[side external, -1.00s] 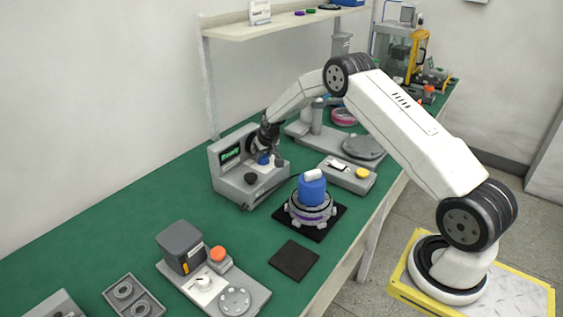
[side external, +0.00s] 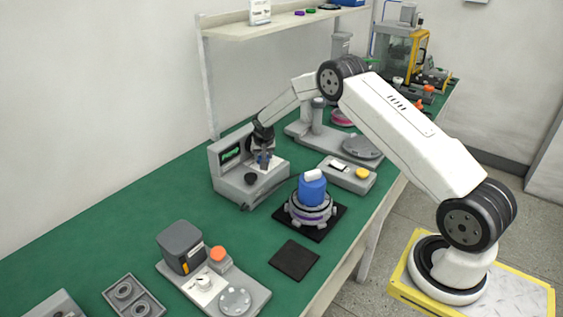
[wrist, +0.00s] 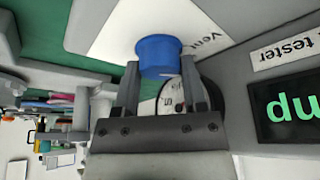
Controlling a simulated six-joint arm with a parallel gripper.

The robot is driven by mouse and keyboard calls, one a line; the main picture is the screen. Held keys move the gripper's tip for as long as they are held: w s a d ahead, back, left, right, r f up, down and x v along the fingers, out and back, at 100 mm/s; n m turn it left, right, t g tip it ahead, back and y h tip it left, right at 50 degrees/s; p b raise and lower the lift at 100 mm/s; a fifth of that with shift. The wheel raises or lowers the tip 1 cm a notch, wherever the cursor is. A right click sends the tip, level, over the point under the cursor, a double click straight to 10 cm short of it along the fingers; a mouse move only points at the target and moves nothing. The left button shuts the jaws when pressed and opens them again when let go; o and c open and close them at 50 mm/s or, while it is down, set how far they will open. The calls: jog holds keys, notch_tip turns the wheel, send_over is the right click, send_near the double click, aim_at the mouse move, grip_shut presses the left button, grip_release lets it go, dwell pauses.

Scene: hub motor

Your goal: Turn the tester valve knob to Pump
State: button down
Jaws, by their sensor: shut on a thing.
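The tester (side external: 232,183) is a grey box with a dark display near the left of the green bench. Its blue valve knob (wrist: 160,56) sits between my two fingers in the wrist view, and a white plate reading "Vent" (wrist: 120,30) lies around it. My gripper (side external: 263,157) is over the tester's top in the side view, shut on the knob. The fingers hide the knob's sides and part of the plate. The display (wrist: 290,108) shows large green letters, cut off by the frame edge in the wrist view.
A blue-topped hub motor (side external: 312,190) stands on a black mat to the right. A grey box with a yellow button (side external: 347,175) is behind it.

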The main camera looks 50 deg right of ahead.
dwell(0.4)
jog(key=shift+c, duration=0.7)
grip_release()
jog(key=shift+d+n+t+y, duration=0.1)
jog(key=shift+n+t+y, duration=0.25)
jog(key=shift+n, duration=0.85)
jog(key=shift+n+t+y, duration=0.15)
jog(key=shift+n+y, duration=0.3)
jog(key=shift+n, duration=0.75)
